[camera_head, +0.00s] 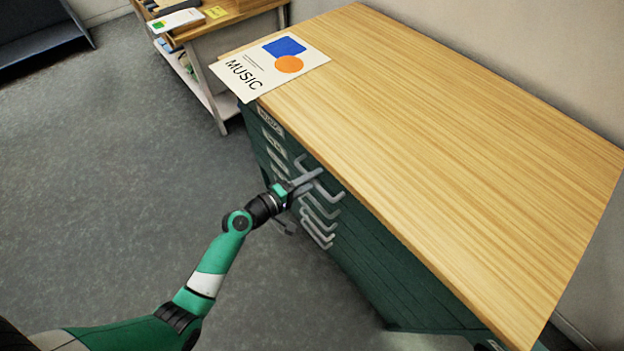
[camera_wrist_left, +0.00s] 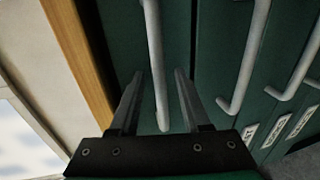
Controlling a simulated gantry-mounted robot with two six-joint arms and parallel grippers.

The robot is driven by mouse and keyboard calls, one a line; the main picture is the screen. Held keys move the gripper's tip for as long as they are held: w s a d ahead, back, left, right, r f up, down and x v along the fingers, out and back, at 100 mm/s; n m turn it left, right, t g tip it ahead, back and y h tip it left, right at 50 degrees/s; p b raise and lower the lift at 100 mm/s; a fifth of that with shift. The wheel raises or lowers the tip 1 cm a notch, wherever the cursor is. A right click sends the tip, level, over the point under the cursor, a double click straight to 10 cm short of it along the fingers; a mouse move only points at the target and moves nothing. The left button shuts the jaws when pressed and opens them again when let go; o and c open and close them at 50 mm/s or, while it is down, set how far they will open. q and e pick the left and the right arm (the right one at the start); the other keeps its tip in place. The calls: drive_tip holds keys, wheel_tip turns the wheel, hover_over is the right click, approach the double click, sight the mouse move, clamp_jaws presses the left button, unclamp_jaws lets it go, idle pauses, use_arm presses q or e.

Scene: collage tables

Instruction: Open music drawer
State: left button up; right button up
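The dark green cabinet (camera_head: 375,265) has a column of drawers with grey bar handles (camera_head: 320,222). A label (camera_head: 271,122) sits on the top drawer; its text is too small to read surely. My left gripper (camera_head: 300,186) is at the upper handles on the cabinet's front. In the left wrist view, the left gripper (camera_wrist_left: 159,75) is open, with one finger on each side of the handle nearest the wooden top (camera_wrist_left: 155,50). I cannot tell whether the fingers touch it. The drawers look shut. My right gripper is not in view.
A poster reading MUSIC (camera_head: 270,66) lies on the far left corner of the cabinet's wooden top (camera_head: 440,130), which is otherwise bare. Other handles (camera_wrist_left: 246,60) lie beside the gripper. A wooden table (camera_head: 225,18) stands behind at the left. The grey floor (camera_head: 130,170) before the drawers is clear.

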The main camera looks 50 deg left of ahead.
use_arm(q)
clamp_jaws()
idle(1.3)
